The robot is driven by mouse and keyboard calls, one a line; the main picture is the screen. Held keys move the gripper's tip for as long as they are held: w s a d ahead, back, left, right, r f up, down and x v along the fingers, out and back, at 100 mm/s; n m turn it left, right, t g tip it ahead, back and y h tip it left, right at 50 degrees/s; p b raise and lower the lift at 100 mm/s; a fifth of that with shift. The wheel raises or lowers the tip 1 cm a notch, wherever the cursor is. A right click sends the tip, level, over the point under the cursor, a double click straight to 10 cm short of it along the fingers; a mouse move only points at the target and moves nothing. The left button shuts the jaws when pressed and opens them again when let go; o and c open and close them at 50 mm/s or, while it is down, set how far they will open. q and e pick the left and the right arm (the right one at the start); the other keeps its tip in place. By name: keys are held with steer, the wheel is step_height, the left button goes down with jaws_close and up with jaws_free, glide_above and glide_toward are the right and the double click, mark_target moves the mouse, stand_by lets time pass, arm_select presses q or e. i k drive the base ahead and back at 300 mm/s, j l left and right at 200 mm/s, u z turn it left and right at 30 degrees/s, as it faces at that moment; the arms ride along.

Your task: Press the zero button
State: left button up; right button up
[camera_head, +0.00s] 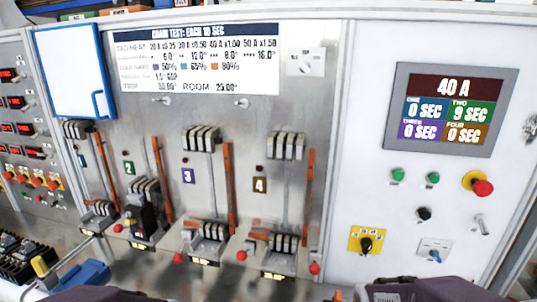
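Dark parts of my arms show at the bottom edge. Neither gripper's fingertips are in view.
A yellow-plated selector (366,243), a blue knob (434,255) and a toggle lever (481,224) sit low on the same panel. To the left are several breaker bays under a test chart (197,60). A blue and yellow object (85,273) lies lower left.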

mark_target(434, 179)
steer(key=z, duration=1.25)
